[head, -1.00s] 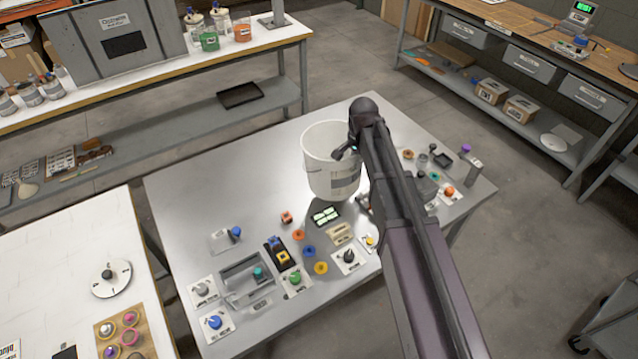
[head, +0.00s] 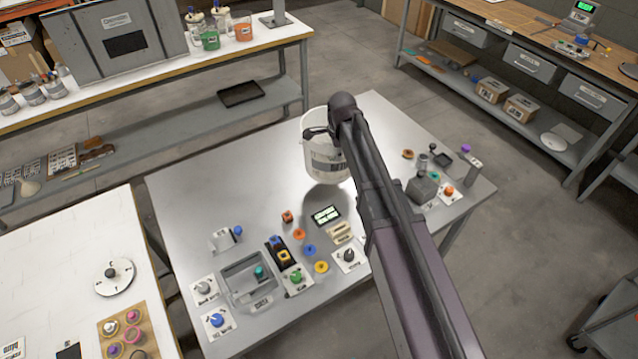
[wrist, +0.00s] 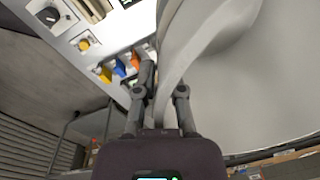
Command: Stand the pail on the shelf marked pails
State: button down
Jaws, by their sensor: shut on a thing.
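The white pail (head: 326,165) is at the back of the grey metal table, with a dark label on its side facing the head camera. My gripper (wrist: 161,88) is shut on the pail's rim, with the pail wall between its fingers. In the wrist view the pail (wrist: 255,85) fills the right side. My arm hides the pail's right part in the head view. I cannot tell for certain whether its base is clear of the table. I can read no pails mark on any shelf.
The metal table (head: 190,185) holds knobs, coloured rings and a clear-topped box (head: 248,278) at the front. A left bench has a lower shelf (head: 170,125) with a black tray (head: 242,94) and free room. A right bench's lower shelf holds boxes (head: 490,90).

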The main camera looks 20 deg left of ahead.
aim_at(337, 167)
notch_tip(337, 167, down, 6)
jog(key=b, duration=0.6)
jog(key=shift+f, duration=0.25)
dwell(0.4)
jog(key=shift+f+b, duration=1.8)
jog(key=shift+b, duration=0.25)
jog(key=shift+f, duration=0.15)
jog(key=c, duration=0.7)
grip_release()
jog(key=shift+c, duration=0.2)
jog(key=shift+r, duration=0.25)
notch_tip(337, 167, up, 12)
jog(key=p, duration=1.2)
jog(key=shift+s+d, duration=0.25)
jog(key=shift+s, duration=0.2)
